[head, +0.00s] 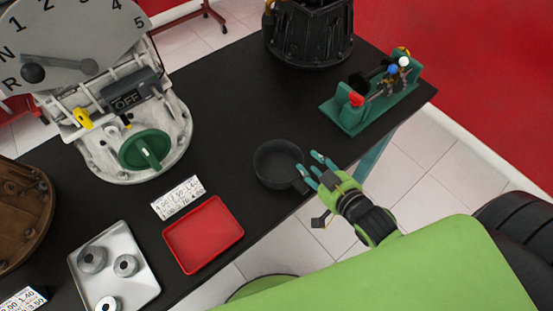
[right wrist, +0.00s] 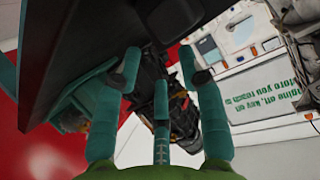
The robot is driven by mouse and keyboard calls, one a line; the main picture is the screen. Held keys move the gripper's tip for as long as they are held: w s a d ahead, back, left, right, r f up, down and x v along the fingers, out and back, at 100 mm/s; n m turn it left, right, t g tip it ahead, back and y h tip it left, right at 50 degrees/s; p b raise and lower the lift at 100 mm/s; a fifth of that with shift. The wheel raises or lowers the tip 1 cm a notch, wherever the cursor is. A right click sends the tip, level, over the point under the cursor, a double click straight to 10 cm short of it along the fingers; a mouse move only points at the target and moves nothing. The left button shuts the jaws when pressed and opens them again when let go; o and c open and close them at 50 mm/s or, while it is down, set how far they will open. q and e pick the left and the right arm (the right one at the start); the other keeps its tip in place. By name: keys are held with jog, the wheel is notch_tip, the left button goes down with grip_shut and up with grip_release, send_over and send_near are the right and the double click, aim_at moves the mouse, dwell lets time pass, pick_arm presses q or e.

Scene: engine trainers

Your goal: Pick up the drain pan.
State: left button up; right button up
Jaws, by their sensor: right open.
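The drain pan (head: 277,163) is a dark grey, round, shallow pan on the black table near its front edge. A short handle or lip on its right side is partly covered by my right fingers. My right gripper (head: 309,165) is at the right side of the pan, its teal fingers spread and pointing at it. The fingers (right wrist: 160,65) are also apart with nothing held in the right wrist view. I cannot tell whether they touch the pan. My left gripper is not in view.
A red tray (head: 204,234) and a grey tray (head: 84,268) with metal parts lie to the left. A green fixture (head: 348,115) stands at the right end. Bare black table (head: 240,95) lies behind the pan.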

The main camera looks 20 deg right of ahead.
aim_at(284, 171)
jog(key=shift+w, duration=0.3)
jog(key=shift+w+f, duration=0.15)
jog(key=shift+w, duration=0.1)
jog(key=p+x, duration=0.1)
jog(key=x, duration=0.2)
jog(key=shift+w+f, duration=0.25)
jog(key=shift+w, duration=0.1)
jog(key=shift+w+f, duration=0.15)
jog(key=shift+w, duration=0.15)
jog(key=c, duration=0.7)
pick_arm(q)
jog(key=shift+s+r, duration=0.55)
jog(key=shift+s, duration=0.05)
pick_arm(e)
grip_shut()
